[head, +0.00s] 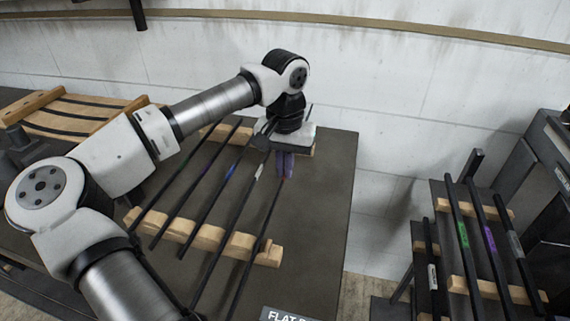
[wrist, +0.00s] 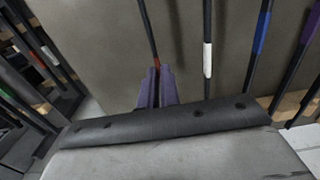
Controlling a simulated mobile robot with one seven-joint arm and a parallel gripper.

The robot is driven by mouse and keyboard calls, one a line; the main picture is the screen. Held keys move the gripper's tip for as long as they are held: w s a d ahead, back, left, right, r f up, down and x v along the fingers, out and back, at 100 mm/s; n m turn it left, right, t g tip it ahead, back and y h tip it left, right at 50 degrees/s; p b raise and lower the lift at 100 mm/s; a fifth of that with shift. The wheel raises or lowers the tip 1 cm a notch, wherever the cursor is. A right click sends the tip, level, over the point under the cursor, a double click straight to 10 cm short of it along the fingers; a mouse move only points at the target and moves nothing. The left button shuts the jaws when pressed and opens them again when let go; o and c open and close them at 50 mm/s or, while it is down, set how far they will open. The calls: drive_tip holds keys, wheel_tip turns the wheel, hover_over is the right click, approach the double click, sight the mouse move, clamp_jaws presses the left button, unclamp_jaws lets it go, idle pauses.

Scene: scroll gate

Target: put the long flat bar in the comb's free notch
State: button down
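The long flat bar (head: 271,212) is dark and thin, with a red band near its far end, right beside my fingertips. It also shows in the wrist view (wrist: 147,28), running away from between the fingers. My gripper (head: 285,174) has purple fingers close together on the bar's far end; they also show in the wrist view (wrist: 157,88). The comb's near wooden rail (head: 207,236) lies across the table, and the bar crosses it near its right end. I cannot tell whether the bar rests in a notch there or is above it. The far rail is partly hidden behind my arm.
Several dark bars lie across the comb to the left, one with a blue band (head: 232,169) and one with a white band (head: 259,172). A rack on the right (head: 480,288) holds more banded bars. Another wooden rack (head: 75,100) stands at left. The table's right strip (head: 325,200) is bare.

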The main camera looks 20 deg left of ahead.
drive_tip(key=shift+f, duration=0.25)
idle(0.7)
drive_tip(key=c, duration=1.5)
unclamp_jaws()
drive_tip(key=shift+c, duration=0.2)
wheel_tip(320, 180, up, 14)
drive_tip(key=b, duration=0.1)
drive_tip(key=shift+f, duration=0.1)
